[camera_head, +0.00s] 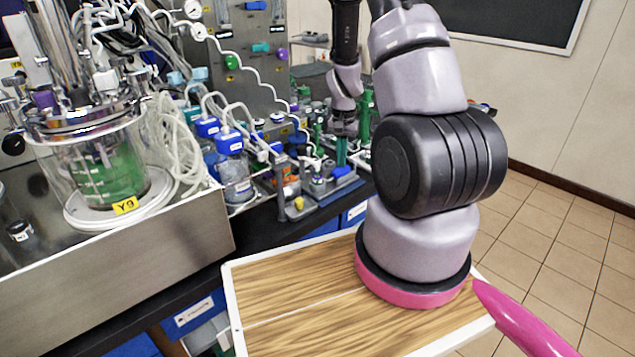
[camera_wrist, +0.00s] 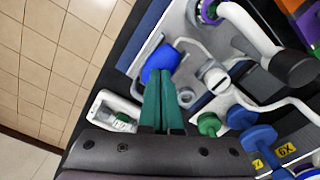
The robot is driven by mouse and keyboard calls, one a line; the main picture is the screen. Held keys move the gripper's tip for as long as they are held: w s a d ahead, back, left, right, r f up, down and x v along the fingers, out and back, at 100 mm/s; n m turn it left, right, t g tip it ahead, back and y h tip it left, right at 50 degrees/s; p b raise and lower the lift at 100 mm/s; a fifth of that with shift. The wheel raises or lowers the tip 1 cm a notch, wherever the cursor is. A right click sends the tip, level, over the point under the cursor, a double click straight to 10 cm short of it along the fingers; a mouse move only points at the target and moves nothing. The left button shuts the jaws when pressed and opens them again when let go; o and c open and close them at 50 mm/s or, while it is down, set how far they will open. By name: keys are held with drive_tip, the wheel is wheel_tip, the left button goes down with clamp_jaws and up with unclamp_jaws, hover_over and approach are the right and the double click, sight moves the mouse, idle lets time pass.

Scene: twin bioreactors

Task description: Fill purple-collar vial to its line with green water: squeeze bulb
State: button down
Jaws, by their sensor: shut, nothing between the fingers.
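My gripper (camera_wrist: 161,80) is shut and empty, its two green fingers side by side. In the wrist view its tips overlap the lower edge of a blue bulb (camera_wrist: 158,58); I cannot tell whether they touch it. The bulb also shows in the head view (camera_head: 342,171), on the bench unit below my gripper (camera_head: 341,156). A purple collar (camera_wrist: 209,12) shows at the top of the wrist view, beside a thick white tube. The vial's fill line and its liquid level cannot be made out.
A glass reactor (camera_head: 88,165) labelled Y9 holds green liquid at the left. Blue-capped bottles (camera_head: 231,143) and looping white tubes crowd the bench. In the wrist view, a white tray (camera_wrist: 103,106) with a small green-and-clear item lies left of the fingers, and green and blue knobs lie right.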

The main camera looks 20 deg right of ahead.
drive_tip(key=shift+f, duration=0.6)
drive_tip(key=shift+r, duration=0.15)
drive_tip(key=shift+r, duration=1.35)
drive_tip(key=shift+f, duration=0.15)
